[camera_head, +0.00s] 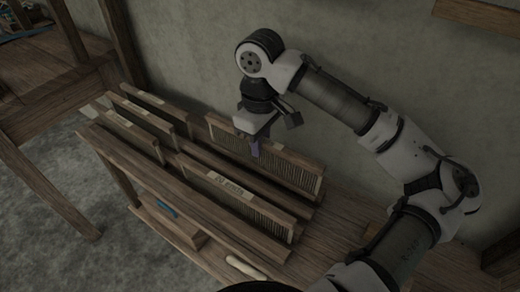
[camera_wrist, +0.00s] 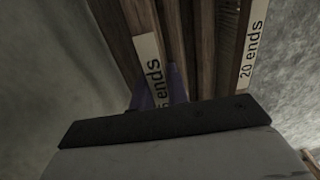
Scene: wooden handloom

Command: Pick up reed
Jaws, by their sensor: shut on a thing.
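My gripper (camera_head: 254,148) points down at the back right of the rack and is shut on the top edge of a reed (camera_head: 290,171), a long wooden frame with fine upright wires. In the wrist view, the held reed (camera_wrist: 146,50) carries a white label ending in "5 ends"; my gripper (camera_wrist: 165,92) covers its start, and purple finger parts show on both sides of it. I cannot tell whether the reed's lower edge is clear of the rack.
Another reed (camera_head: 240,200) stands at the front right; a reed labelled "20 ends" (camera_wrist: 249,50) shows in the wrist view. More reeds (camera_head: 145,122) stand at the left of the wooden rack (camera_head: 170,182). A wall (camera_head: 190,60) is close behind. A pale-handled tool (camera_head: 246,268) lies in front.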

